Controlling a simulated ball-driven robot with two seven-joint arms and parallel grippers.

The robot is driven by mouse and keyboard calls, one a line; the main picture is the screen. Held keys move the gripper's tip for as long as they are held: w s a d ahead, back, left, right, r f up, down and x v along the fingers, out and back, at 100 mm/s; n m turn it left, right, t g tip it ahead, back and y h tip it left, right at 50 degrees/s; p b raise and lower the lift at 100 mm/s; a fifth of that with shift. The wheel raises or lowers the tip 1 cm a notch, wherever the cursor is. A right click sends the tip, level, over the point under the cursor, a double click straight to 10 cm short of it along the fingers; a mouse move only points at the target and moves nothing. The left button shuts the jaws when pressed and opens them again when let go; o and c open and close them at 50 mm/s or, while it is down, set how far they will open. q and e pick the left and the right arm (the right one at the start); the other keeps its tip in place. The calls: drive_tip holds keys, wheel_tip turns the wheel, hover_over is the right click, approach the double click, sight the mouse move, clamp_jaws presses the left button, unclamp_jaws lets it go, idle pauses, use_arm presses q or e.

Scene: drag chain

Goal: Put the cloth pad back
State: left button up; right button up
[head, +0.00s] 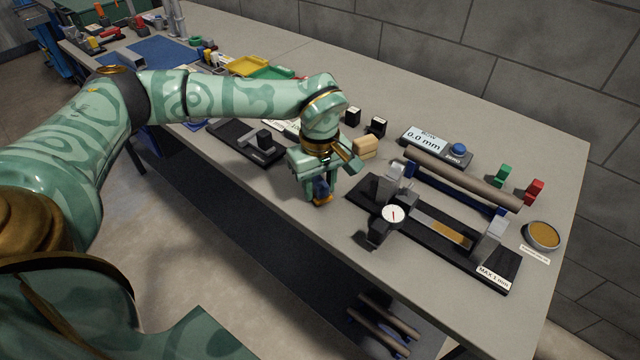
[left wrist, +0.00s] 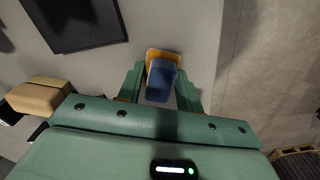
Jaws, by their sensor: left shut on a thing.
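My left gripper (head: 321,184) is shut on a small blue block with an orange underside, which looks like the cloth pad (head: 323,200). It is over the front part of the bench, left of the black gauge fixture. In the left wrist view the cloth pad (left wrist: 162,82) sits between the two green fingers, its orange edge showing beyond the blue. I cannot tell whether the pad touches the bench top. My right gripper is not in view.
The black fixture (head: 366,190) with a dial gauge (head: 393,214) stands to the right, a grey roller (head: 462,178) behind it. A tan block (head: 365,147) is behind my gripper. A round dish (head: 542,236) is at the far right. The bench's front edge is close.

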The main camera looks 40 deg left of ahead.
sight(320, 182)
use_arm(q)
drive_tip(key=shift+f, duration=0.1)
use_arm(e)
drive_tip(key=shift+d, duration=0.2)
use_arm(q)
drive_tip(key=o, duration=0.9)
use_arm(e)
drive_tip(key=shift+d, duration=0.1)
use_arm(q)
drive_tip(key=shift+r+p, duration=1.7)
drive_tip(key=shift+r, duration=4.45)
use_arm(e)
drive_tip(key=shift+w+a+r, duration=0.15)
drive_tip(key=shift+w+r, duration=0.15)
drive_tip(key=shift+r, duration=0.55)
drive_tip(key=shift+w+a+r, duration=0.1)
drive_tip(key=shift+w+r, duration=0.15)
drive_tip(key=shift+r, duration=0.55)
